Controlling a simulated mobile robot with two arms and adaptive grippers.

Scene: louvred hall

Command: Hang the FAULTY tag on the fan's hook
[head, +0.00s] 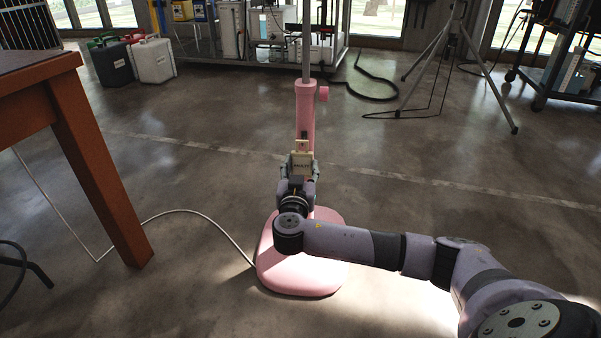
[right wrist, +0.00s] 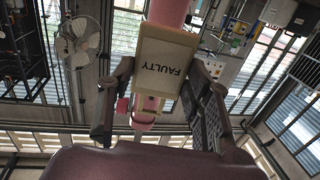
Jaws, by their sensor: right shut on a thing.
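The pink fan stand (head: 305,105) rises from a rounded pink base (head: 300,272) on the floor; its top is out of the head view. My right gripper (head: 300,166) is shut on the cream FAULTY tag (head: 302,162), in front of the pink column. In the right wrist view, the tag (right wrist: 163,62) sits between the two dark fingers of the gripper (right wrist: 163,90), its lettering upside down. Pink fan parts (right wrist: 168,12) show behind it. I cannot clearly make out the hook, nor whether the tag touches it. My left gripper is out of view.
A brown table (head: 95,150) stands at the left. A pale cable (head: 200,212) runs across the floor to the fan base. A tripod (head: 455,60), a wheeled rack (head: 265,60) and cases (head: 152,60) stand farther back. The floor around the fan is mostly clear.

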